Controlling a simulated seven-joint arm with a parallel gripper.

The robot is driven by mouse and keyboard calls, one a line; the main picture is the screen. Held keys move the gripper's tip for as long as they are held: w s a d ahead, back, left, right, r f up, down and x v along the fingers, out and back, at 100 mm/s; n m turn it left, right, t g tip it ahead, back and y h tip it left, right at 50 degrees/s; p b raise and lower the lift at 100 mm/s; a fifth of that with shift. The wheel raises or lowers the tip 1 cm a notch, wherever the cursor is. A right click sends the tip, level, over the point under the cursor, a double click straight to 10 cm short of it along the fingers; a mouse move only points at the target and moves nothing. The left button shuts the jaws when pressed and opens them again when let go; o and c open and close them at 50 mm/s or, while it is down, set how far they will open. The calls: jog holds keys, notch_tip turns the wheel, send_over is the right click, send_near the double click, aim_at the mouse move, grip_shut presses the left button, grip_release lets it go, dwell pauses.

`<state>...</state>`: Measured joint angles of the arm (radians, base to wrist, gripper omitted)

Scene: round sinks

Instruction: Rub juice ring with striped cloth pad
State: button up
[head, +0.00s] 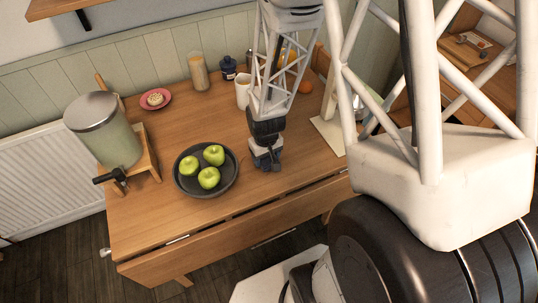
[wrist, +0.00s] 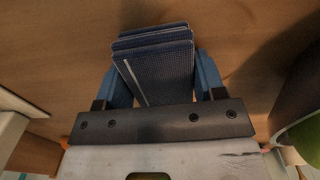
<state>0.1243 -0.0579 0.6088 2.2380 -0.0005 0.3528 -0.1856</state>
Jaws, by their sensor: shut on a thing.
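The striped cloth pad (wrist: 158,68) is dark blue with a fine check and a pale stripe, and looks folded in layers. In the wrist view it sits between the two blue fingers of my gripper (wrist: 160,85), which is shut on it. In the head view my gripper (head: 266,162) points down at the wooden table (head: 200,118), just right of the apple bowl. The pad is low over the table there; I cannot tell whether it touches. I cannot make out the juice ring in either view; my gripper or the pad may hide it.
A dark bowl (head: 187,189) with green apples stands close to the left of my gripper. A drink dispenser (head: 118,140) on a wooden stand is further left. A white mug (head: 243,93), a glass jar (head: 198,72) and a pink plate (head: 166,101) stand behind. A pale board (head: 328,133) lies right.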

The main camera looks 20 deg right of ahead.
aim_at(243, 170)
jog(key=shift+a, duration=1)
jog(key=shift+a, duration=0.1)
jog(key=shift+a+f, duration=0.15)
jog(key=shift+a, duration=1.4)
jog(key=shift+s+a, duration=0.1)
jog(key=shift+a, duration=0.05)
jog(key=shift+a, duration=1.55)
jog(key=shift+d, duration=0.15)
